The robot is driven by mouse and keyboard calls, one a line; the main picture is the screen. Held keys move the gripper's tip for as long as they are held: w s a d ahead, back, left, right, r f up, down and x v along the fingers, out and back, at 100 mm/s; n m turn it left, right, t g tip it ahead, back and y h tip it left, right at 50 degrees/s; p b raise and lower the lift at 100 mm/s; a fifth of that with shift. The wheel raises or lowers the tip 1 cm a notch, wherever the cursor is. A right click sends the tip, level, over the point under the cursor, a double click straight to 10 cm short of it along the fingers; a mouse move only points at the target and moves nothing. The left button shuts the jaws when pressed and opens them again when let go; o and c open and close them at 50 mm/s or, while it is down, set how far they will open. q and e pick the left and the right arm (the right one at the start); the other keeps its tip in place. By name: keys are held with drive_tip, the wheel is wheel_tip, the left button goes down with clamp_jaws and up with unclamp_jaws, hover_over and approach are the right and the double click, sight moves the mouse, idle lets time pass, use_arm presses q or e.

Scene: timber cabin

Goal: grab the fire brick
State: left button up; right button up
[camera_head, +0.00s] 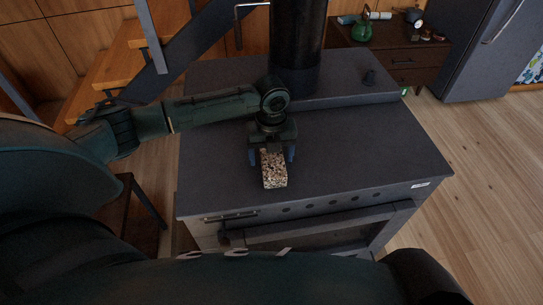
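The fire brick (274,172) is a speckled, tan-and-dark block lying on the dark stove top (350,150), near its front edge. My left gripper (272,158) reaches in from the left and points down over the brick's far end. Its two fingers stand apart, one on each side of the brick. I cannot tell whether the fingers touch the brick's sides. The brick's far end is partly hidden under the gripper. My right gripper does not show in the view.
A black stove pipe (298,35) rises behind the gripper. A wooden cabinet (395,58) with a green kettle (361,31) and a grey fridge (475,50) stand behind. The stove top's right side is clear.

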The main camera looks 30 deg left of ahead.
use_arm(q)
drive_tip(key=shift+r, duration=0.1)
drive_tip(key=c, duration=1.4)
